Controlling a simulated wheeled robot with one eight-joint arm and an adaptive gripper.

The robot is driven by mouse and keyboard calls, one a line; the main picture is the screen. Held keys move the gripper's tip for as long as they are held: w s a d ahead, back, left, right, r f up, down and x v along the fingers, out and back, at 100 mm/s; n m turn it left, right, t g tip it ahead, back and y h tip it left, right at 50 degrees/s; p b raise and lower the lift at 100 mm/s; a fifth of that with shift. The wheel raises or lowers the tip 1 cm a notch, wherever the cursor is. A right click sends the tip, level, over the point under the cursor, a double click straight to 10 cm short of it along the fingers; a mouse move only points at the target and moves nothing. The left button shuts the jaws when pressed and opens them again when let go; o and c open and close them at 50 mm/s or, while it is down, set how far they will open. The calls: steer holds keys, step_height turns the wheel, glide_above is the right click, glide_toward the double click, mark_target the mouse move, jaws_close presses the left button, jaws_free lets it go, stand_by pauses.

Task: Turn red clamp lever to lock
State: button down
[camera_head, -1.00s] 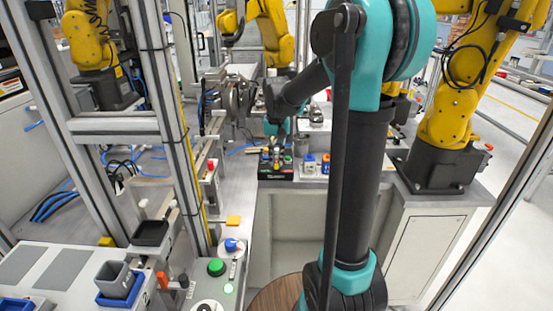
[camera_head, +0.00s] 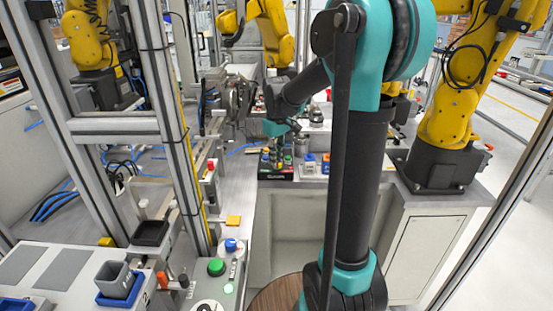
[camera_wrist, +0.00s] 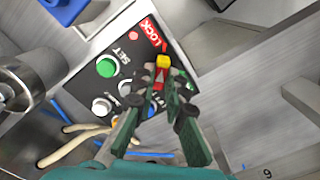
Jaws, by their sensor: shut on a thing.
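The red clamp lever (camera_wrist: 161,78) has a yellow end and sits on a black control panel (camera_wrist: 135,53), shown in the wrist view. My gripper (camera_wrist: 161,88) has its dark green fingers closed on the lever's red part, with the yellow end showing beyond the fingertips. The yellow end lies close to the red LOCK label (camera_wrist: 153,37). The SET label is farther left. The fingers hide the lever's pivot. In the head view the panel (camera_head: 276,177) is small, and my arm partly blocks the surroundings.
A green button (camera_wrist: 107,67) and white knobs (camera_wrist: 102,106) sit on the panel left of the fingers. A metal cylinder (camera_wrist: 22,85) stands at the left edge. Pale cables (camera_wrist: 70,142) run below it. Grey worktop lies to the right.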

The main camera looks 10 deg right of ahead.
steer(key=shift+n, duration=0.3)
steer(key=c, duration=1.6)
jaws_free()
steer(key=shift+o, duration=0.2)
step_height(320, 180, up, 12)
